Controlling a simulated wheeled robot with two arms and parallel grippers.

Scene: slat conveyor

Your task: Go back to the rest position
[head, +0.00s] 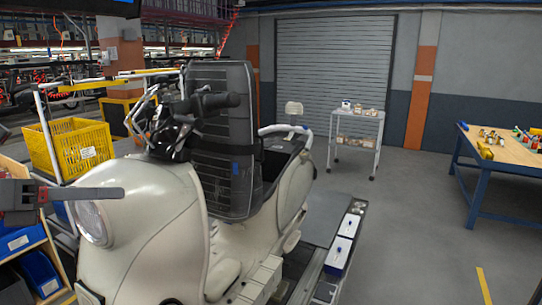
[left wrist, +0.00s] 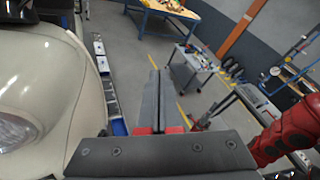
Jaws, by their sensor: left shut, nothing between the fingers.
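My left gripper (head: 116,193) comes in from the left edge in the head view, in front of the scooter's headlight side. Its fingers are together and hold nothing. In the left wrist view the shut fingers (left wrist: 158,80) point away over the open floor, to the right of the scooter. The cream scooter (head: 140,230) fills the lower left of the head view. Its front body also shows at the left of the left wrist view (left wrist: 60,75). My right gripper cannot be made out in either view.
A yellow crate (head: 68,160) and blue bins (head: 38,270) stand at the left. A wheeled cart (head: 357,118) stands near the shutter. A wooden-topped workbench (head: 510,150) stands at the right. A long rail with small white-and-blue boxes (head: 340,250) runs beside the scooter. The floor between is clear.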

